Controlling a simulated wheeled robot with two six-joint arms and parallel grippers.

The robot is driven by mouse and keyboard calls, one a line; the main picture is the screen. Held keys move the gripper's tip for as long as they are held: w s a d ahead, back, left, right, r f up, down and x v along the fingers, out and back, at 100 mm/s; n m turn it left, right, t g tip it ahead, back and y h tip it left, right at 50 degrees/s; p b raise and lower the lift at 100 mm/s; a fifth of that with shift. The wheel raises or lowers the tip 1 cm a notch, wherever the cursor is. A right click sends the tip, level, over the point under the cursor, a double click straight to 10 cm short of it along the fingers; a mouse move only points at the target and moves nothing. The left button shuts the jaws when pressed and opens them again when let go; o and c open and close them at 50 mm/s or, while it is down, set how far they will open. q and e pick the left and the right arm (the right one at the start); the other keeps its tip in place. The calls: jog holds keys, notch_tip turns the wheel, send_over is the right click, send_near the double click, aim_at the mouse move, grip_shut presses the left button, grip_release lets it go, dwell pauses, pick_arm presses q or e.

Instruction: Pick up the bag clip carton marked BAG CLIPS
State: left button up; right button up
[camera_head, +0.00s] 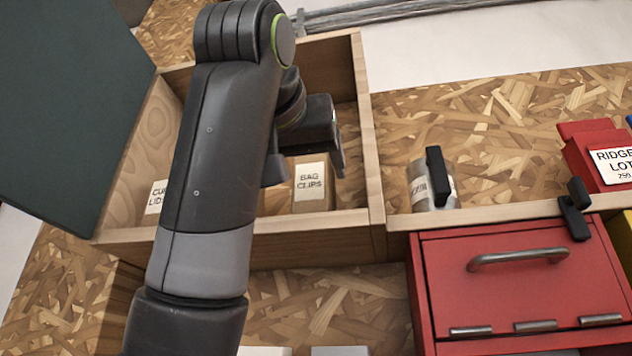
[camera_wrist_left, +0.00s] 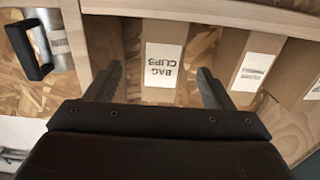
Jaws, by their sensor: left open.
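The bag clip carton (camera_head: 312,205), brown with a white BAG CLIPS label, stands inside an open wooden box near its front wall. In the left wrist view the carton (camera_wrist_left: 166,32) appears with its label upside down, between the two fingers in the picture. My left gripper (camera_head: 305,160) is open and empty, reaching down into the box above and behind the carton. In the left wrist view the left gripper (camera_wrist_left: 158,82) has its fingers spread wider than the carton, one to each side. I cannot tell how far the fingertips are from it. My right gripper is not in view.
The wooden box (camera_head: 365,120) has walls around the carton. Another labelled carton (camera_head: 155,197) is at its left, partly behind my arm. A dark panel (camera_head: 75,110) rises at left. A metal canister (camera_head: 421,187) and red drawer unit (camera_head: 520,295) are at right.

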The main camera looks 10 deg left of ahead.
aim_at(311, 186)
pick_arm(q)
jog(key=w+p, duration=0.1)
jog(key=w, duration=0.3)
jog(key=shift+w+a+p, duration=0.1)
jog(key=shift+w+p, duration=0.25)
jog(key=w+p, duration=0.4)
jog(key=shift+w+a, duration=0.15)
jog(key=shift+w, duration=0.15)
jog(key=shift+w+f, duration=0.15)
jog(key=shift+w, duration=0.2)
jog(key=shift+s, duration=0.1)
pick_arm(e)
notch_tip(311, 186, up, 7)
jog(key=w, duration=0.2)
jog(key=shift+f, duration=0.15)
pick_arm(q)
jog(key=shift+s, duration=0.1)
jog(key=shift+c, duration=0.6)
jog(key=c, duration=1)
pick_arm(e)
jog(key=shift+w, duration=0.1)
